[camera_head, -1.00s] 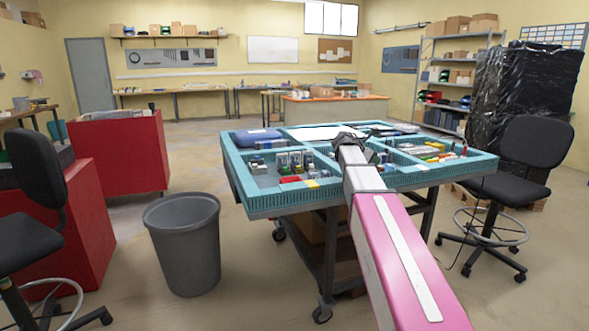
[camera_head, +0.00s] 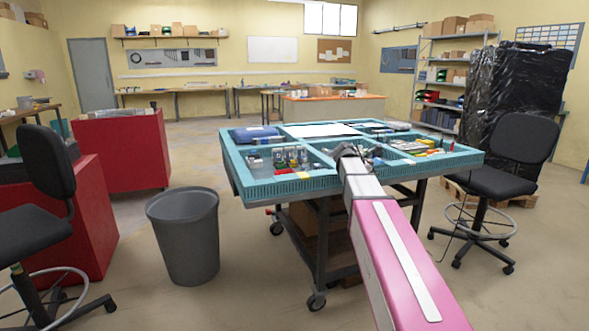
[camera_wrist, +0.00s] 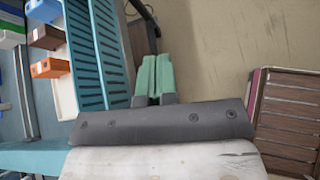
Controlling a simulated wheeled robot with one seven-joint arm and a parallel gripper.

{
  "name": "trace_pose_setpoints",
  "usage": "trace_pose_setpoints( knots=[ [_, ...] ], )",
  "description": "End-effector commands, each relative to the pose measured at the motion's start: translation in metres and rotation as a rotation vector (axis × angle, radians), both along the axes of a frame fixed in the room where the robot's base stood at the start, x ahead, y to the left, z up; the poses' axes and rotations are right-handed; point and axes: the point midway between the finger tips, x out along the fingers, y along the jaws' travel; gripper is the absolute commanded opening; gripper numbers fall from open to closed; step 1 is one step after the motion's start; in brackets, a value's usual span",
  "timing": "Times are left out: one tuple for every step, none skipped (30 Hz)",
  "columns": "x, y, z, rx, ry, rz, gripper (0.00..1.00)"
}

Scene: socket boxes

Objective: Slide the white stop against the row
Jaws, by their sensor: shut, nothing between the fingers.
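My gripper (camera_wrist: 152,78) is shut, its two green fingers together with nothing between them. In the wrist view it is beside the outer edge of the teal table tray (camera_wrist: 100,50), with floor under the fingertips. A row of coloured blocks, including an orange one (camera_wrist: 50,68), lies inside the tray at the left. A pale piece (camera_wrist: 65,98) lies between the blocks and the ribbed teal rim; I cannot tell whether it is the white stop. In the head view my gripper (camera_head: 346,151) is at the tray's front edge, and small boxes (camera_head: 290,157) stand in the front-left compartment.
A grey bin (camera_head: 183,235) stands left of the table (camera_head: 300,184). Black chairs stand at the left (camera_head: 45,170) and right (camera_head: 505,170). A brown slatted surface (camera_wrist: 290,120) shows at the right of the wrist view. Floor is clear between bin and table.

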Motion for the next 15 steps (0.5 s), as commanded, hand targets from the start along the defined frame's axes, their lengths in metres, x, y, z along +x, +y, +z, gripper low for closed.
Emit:
trace_pose_setpoints(
  knots=[
    [-0.007, 0.002, -0.011, 0.027, -0.016, -0.017, 0.0],
    [-0.01, 0.003, -0.018, 0.046, -0.028, -0.03, 0.0],
    [-0.015, 0.005, -0.028, 0.074, -0.045, -0.048, 0.0],
    [-0.018, 0.006, -0.034, 0.095, -0.059, -0.063, 0.0],
    [-0.022, 0.008, -0.042, 0.117, -0.073, -0.08, 0.0],
    [-0.028, 0.01, -0.053, 0.15, -0.092, -0.105, 0.0],
    [-0.032, 0.012, -0.061, 0.175, -0.106, -0.125, 0.0],
    [-0.038, 0.014, -0.07, 0.204, -0.123, -0.148, 0.0],
    [-0.045, 0.017, -0.083, 0.243, -0.145, -0.181, 0.0],
    [-0.052, 0.02, -0.094, 0.275, -0.162, -0.211, 0.0],
    [-0.059, 0.023, -0.105, 0.31, -0.182, -0.244, 0.0],
    [-0.071, 0.027, -0.122, 0.361, -0.209, -0.296, 0.0],
    [-0.08, 0.031, -0.135, 0.402, -0.231, -0.34, 0.0],
    [-0.09, 0.035, -0.148, 0.444, -0.253, -0.388, 0.0],
    [-0.104, 0.041, -0.166, 0.502, -0.282, -0.458, 0.0]
  ],
)
